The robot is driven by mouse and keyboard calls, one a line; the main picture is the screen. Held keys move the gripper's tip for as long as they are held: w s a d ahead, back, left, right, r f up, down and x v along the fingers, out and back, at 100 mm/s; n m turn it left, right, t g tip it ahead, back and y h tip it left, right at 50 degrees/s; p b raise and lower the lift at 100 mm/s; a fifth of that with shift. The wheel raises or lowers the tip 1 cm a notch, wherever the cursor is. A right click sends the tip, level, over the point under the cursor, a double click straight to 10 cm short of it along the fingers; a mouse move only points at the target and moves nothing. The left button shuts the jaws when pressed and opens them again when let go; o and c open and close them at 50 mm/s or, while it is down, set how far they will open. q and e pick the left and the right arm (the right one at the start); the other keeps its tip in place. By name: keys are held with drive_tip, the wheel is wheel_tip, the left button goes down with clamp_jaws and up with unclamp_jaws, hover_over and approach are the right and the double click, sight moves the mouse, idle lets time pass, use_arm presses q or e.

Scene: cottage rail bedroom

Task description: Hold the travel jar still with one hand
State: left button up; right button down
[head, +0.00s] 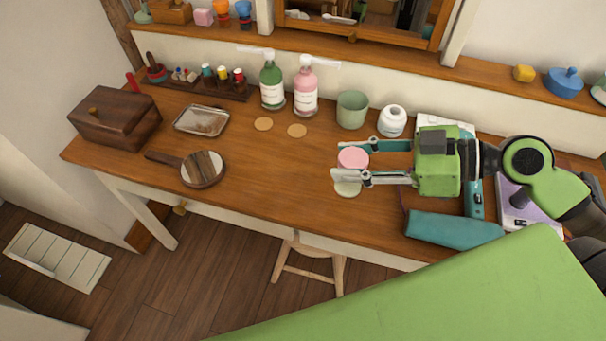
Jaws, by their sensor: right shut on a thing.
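The travel jar, seen as a small jar with a pink top (352,156), is near the middle of the wooden table. My right gripper (349,162) reaches in from the right and is shut on the jar, one finger on its far side and one on its near side. The near finger hides part of the jar's side. A pale round piece (347,189) shows just below the near finger; I cannot tell whether it is part of the jar or a separate thing. My left gripper is not in view.
A green cup (352,109) and a white pot (392,121) stand behind the jar. Green (271,85) and pink (305,92) pump bottles stand further left. A teal pouch (453,229) lies at the front right.

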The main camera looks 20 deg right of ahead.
drive_tip(key=w+a+f, duration=0.1)
drive_tip(key=w+f, duration=0.3)
drive_tip(key=w+a+f+p, duration=0.1)
drive_tip(key=w+a+f, duration=0.1)
drive_tip(key=w+f, duration=0.2)
drive_tip(key=w+a+f+p, duration=0.1)
drive_tip(key=w+a+f, duration=0.1)
drive_tip(key=w+f, duration=0.2)
drive_tip(key=shift+w+f, duration=0.25)
drive_tip(key=shift+w, duration=0.35)
drive_tip(key=shift+f, duration=0.25)
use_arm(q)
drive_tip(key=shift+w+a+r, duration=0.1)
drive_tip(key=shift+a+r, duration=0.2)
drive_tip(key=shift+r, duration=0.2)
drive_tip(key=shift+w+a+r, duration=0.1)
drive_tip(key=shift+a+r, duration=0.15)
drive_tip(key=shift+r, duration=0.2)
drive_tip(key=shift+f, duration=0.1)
use_arm(e)
drive_tip(key=shift+f+b, duration=0.15)
drive_tip(key=shift+b, duration=0.15)
drive_tip(key=c, duration=1.5)
unclamp_jaws()
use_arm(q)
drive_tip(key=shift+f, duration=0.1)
use_arm(e)
drive_tip(key=shift+o, duration=0.2)
